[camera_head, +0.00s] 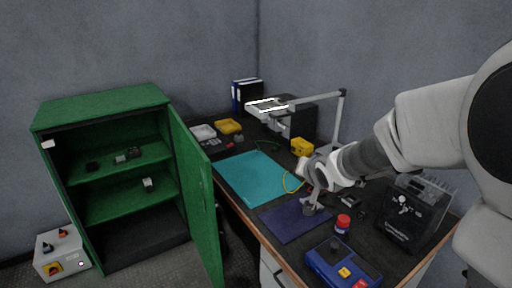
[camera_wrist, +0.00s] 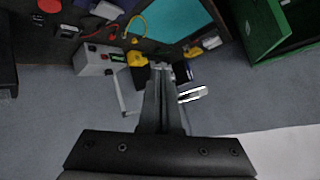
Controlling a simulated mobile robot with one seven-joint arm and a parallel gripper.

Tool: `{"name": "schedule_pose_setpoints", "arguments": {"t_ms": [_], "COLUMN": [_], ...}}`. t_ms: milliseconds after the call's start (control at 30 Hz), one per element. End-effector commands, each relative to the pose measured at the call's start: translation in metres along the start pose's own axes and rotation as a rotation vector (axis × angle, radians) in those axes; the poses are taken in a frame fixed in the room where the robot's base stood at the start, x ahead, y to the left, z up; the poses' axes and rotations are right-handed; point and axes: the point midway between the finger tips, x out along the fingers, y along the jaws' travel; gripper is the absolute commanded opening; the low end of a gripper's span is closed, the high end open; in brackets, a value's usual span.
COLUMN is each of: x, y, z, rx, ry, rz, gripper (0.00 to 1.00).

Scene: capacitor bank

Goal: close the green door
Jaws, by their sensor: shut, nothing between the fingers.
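The green cabinet (camera_head: 100,106) stands on the floor at the left in the head view. Its green door (camera_head: 200,200) is hinged on the right side and stands wide open toward the front, close to the bench's left edge. In the wrist view, tilted, part of the green cabinet (camera_wrist: 265,25) shows at the upper right; I cannot tell there which panel is the door. My gripper (camera_wrist: 161,70) is shut and empty. In the head view my wrist hangs over the bench, right of the door and well apart from it; the fingertips are hard to make out there.
The bench carries a teal mat (camera_head: 252,177), a purple mat (camera_head: 290,222), a lamp (camera_head: 340,115), a black power unit (camera_head: 415,210) and a blue case (camera_head: 340,265). A grey switch box (camera_head: 62,254) stands left of the cabinet. Inside, shelves hold small parts.

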Motion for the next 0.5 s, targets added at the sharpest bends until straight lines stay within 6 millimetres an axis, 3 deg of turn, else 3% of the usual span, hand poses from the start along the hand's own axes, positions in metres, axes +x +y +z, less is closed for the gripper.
{"name": "schedule_pose_setpoints", "arguments": {"t_ms": [33, 200, 500], "x": [0.024, 0.081, 0.161], "y": [-0.001, -0.019, -0.048], "z": [0.013, 0.039, 0.101], "rx": [0.031, 0.155, 0.445], "ry": [-0.005, -0.008, -0.069], "rz": [-0.037, -0.195, -0.498], "gripper": [0.00, 0.00, 0.00]}}
